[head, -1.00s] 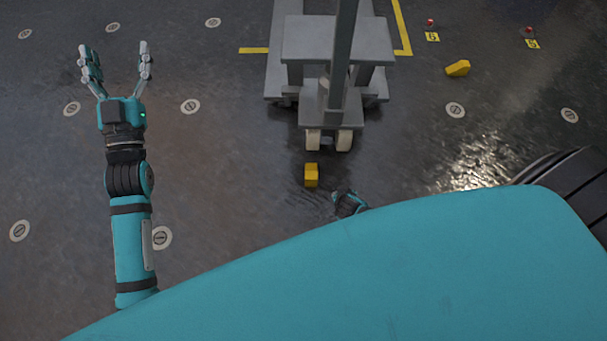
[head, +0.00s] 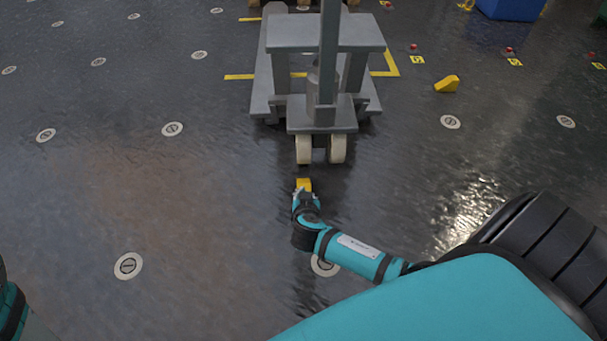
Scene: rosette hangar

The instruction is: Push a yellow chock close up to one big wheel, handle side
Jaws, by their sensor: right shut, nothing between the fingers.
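A yellow chock (head: 304,184) lies on the floor in front of the grey pallet truck (head: 324,36), in line with its left big wheel (head: 303,150). A narrow strip of dark floor shows between chock and wheel. The right big wheel (head: 338,149) is beside it; both are pale. My right gripper (head: 303,194) is shut and empty, right at the near side of the chock, hiding its lower part; I cannot tell if they touch. My left gripper is out of view; only a piece of that arm shows at the bottom left.
A second yellow chock (head: 447,84) lies to the right of the truck. Yellow tape (head: 391,66) marks the floor around the truck. A blue bin (head: 511,8) stands at the top right. The floor on the left is clear.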

